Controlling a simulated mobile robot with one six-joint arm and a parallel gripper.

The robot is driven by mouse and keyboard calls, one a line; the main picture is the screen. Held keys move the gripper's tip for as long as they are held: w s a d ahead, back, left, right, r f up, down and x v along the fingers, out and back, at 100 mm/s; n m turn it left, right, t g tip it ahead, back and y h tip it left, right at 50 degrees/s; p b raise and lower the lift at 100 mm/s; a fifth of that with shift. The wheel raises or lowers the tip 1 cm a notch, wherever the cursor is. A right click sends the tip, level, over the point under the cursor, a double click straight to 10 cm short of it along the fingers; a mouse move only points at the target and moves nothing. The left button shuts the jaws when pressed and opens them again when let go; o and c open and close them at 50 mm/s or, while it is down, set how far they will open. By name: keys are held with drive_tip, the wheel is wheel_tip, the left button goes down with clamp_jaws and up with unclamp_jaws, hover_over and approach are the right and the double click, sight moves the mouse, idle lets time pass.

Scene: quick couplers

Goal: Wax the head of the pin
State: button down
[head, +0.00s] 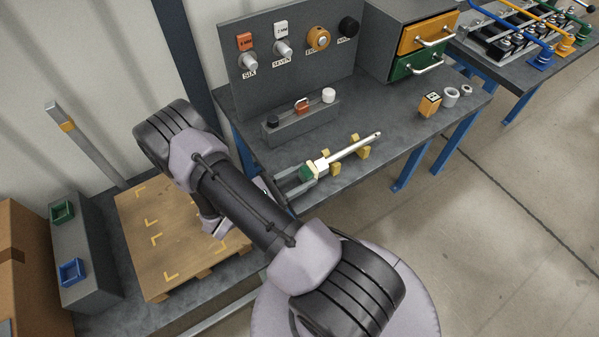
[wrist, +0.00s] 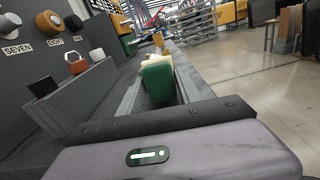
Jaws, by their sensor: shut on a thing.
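My gripper (head: 296,184) is shut on a green block (head: 308,173) with a cream part at its far end (head: 321,164). The block also shows between the fingers in the wrist view (wrist: 158,82). The pin (head: 355,146), a pale metal rod, lies on yellow supports (head: 362,152) on the bench. In the head view, the cream part meets the pin's near end; I cannot tell whether they touch. The pin's near end is hidden behind the cream part. In the wrist view the block hides most of the pin.
A grey rack (head: 300,122) with a black, an orange and a white piece stands behind the pin. A panel with knobs (head: 295,62) and a drawer cabinet (head: 405,45) rise behind. A yellow-brown block (head: 429,105) and two rings stand at right. The bench between is clear.

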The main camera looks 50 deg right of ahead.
drive_tip(key=shift+s, duration=0.3)
drive_tip(key=shift+b+v, duration=0.3)
drive_tip(key=shift+v, duration=2.8)
drive_tip(key=shift+w, duration=0.1)
